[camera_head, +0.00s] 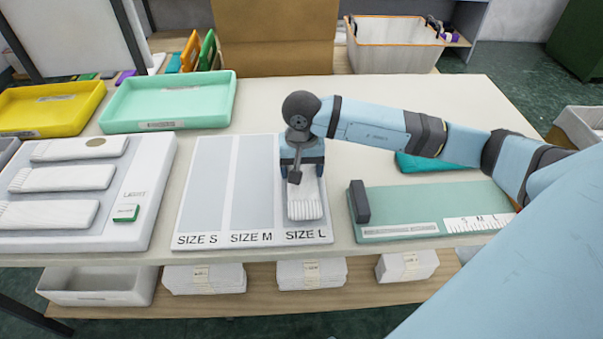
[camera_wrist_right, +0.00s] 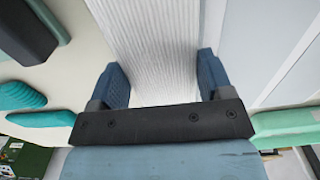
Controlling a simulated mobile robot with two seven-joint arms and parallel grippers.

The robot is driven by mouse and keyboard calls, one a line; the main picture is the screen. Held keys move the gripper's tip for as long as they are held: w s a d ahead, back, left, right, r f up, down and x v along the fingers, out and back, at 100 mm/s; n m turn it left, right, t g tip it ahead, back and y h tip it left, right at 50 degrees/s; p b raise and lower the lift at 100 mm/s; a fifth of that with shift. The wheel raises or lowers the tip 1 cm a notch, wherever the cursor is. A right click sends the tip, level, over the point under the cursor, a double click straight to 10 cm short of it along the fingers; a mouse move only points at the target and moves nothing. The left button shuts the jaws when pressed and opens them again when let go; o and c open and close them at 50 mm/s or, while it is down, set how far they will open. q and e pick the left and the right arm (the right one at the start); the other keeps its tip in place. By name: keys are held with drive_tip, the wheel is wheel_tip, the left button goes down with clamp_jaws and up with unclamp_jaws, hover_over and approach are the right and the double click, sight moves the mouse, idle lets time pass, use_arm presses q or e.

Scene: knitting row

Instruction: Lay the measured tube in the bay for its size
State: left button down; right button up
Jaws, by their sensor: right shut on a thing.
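A white ribbed knitted tube (camera_head: 305,206) is at the SIZE L bay of the pale size board (camera_head: 181,222), lengthwise along the bay, its cuff end towards the label. My right gripper (camera_head: 302,172) is over the tube's far part and shut on it. In the right wrist view the tube (camera_wrist_right: 158,35) runs between the two blue fingers of the gripper (camera_wrist_right: 160,80). I cannot tell whether the tube rests on the bay or hangs just above it. The SIZE S bay (camera_head: 206,185) and SIZE M bay (camera_head: 252,185) are empty. My left gripper is not in view.
A green measuring board (camera_head: 440,200) with a dark end block (camera_head: 359,201) and a ruler stands right of the size board. At left, a panel (camera_head: 150,190) holds several white tubes. Mint (camera_head: 170,126) and yellow (camera_head: 50,132) trays stand behind. The table's back middle is clear.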

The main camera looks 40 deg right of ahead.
drive_tip(key=shift+f, duration=1.1)
drive_tip(key=shift+f+b, duration=0.25)
drive_tip(key=shift+b, duration=0.05)
drive_tip(key=o, duration=1)
drive_tip(key=shift+r, duration=0.1)
wheel_tip(320, 180, up, 12)
drive_tip(key=shift+r, duration=0.2)
drive_tip(key=shift+s+f, duration=0.1)
